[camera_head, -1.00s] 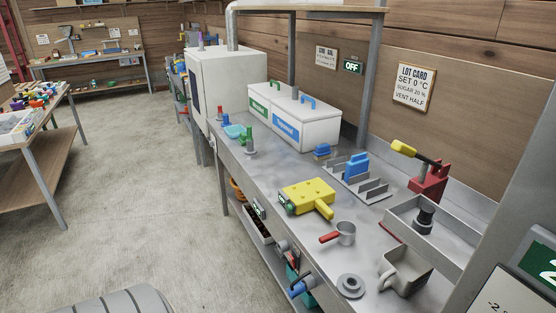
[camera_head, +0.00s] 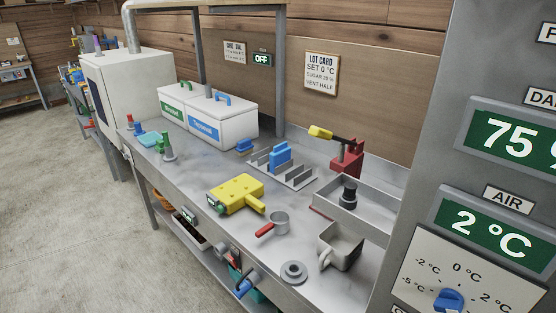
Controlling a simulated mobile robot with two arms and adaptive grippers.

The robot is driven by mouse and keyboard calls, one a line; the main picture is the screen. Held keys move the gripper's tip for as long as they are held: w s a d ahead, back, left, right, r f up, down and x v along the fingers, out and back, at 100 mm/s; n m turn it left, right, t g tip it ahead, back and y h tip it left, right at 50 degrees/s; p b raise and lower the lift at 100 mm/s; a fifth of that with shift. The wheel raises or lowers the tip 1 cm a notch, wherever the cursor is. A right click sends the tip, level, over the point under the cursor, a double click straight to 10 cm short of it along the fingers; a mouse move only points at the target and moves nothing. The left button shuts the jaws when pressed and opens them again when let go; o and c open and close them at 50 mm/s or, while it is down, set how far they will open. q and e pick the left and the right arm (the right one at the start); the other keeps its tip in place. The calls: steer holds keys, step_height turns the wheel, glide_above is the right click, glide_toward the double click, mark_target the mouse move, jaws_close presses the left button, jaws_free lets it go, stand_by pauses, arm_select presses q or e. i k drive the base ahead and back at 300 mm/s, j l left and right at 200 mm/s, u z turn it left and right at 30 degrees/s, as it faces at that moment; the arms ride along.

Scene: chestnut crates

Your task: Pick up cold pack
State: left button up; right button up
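No label marks the cold pack, so I cannot tell for sure which object it is. A blue block (camera_head: 280,155) stands upright in a grey slotted rack (camera_head: 294,177) on the metal bench. A smaller blue object (camera_head: 245,146) lies on the bench just left of the rack. Neither of my grippers shows in this view.
The metal bench (camera_head: 190,160) also holds a yellow device (camera_head: 238,192), a red-handled pan (camera_head: 278,222), a grey jug (camera_head: 341,246), a red lever press (camera_head: 347,158) and a shallow tray (camera_head: 373,213). A grey panel with displays (camera_head: 480,130) blocks the right side. Floor is clear at left.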

mark_target(281, 154)
steer(key=i+j, duration=0.1)
steer(key=j, duration=0.2)
steer(key=i+j+z, duration=0.1)
steer(key=j, duration=0.2)
steer(key=i+j, duration=0.15)
steer(key=j, duration=0.15)
steer(key=i+j+z, duration=0.2)
steer(key=j, duration=0.25)
steer(key=i+j+z, duration=0.2)
steer(key=j, duration=0.35)
steer(key=i+j+z, duration=0.2)
steer(key=j, duration=0.3)
steer(key=i+j+z, duration=0.2)
steer(key=j, duration=0.35)
steer(key=j+z, duration=0.2)
steer(key=j, duration=0.35)
steer(key=j+z, duration=0.2)
steer(key=j, duration=0.4)
steer(key=i, duration=0.05)
